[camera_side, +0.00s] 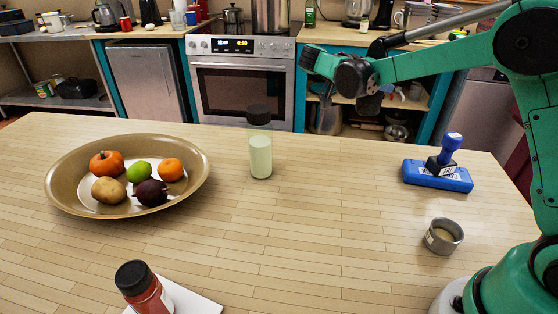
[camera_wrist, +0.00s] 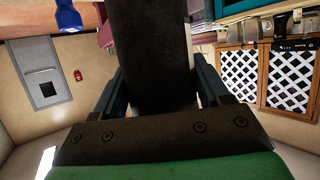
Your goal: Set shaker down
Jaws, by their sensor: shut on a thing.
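My gripper (camera_side: 372,88) is in the air above the far right part of the wooden table. In the wrist view its two fingers (camera_wrist: 157,85) are shut on a dark, upright-looking cylinder, the held shaker (camera_wrist: 150,45), which fills the middle of that view. In the side view the held shaker (camera_side: 369,104) is a small dark shape below the gripper, mostly hidden by it and apart from the table. A clear shaker with pale green contents and a black cap (camera_side: 260,155) stands upright at the middle back of the table. A red-filled one with a black cap (camera_side: 150,298) is at the front.
A brown plate (camera_side: 75,198) with fruit and vegetables is at the left. A blue pad with a stamp (camera_side: 425,178) and a small open metal tin (camera_side: 430,241) are at the right. A white board (camera_side: 195,304) lies at the front. The table middle is clear.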

